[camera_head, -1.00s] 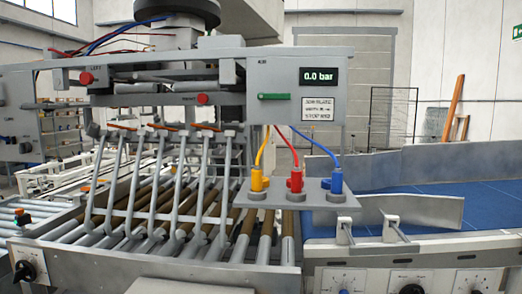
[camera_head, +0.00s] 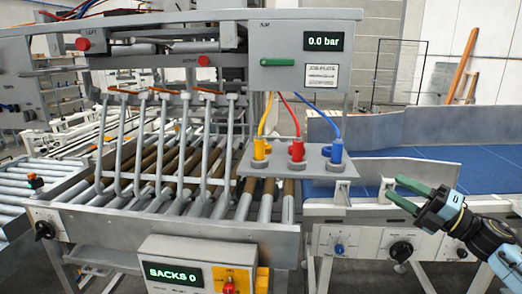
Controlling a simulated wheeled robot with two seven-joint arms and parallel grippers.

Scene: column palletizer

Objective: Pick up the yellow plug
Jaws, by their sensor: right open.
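The yellow plug (camera_head: 260,148) stands upright at the left end of a grey plate, with a yellow cable rising from its top to the control box. A red plug (camera_head: 296,149) and a blue plug (camera_head: 335,152) stand beside it on the same plate (camera_head: 284,164). My right gripper (camera_head: 402,192) comes in from the lower right. Its green-tipped fingers are apart and empty, pointing left. It is to the right of and lower in the picture than the plugs, touching none of them. My left gripper is not in view.
The grey control box (camera_head: 305,60) reads 0.0 bar above the plugs. A roller conveyor with upright grey bars (camera_head: 167,150) lies to the left. A blue belt (camera_head: 400,172) with metal side guides lies at right. A SACKS 0 box (camera_head: 200,268) stands in front.

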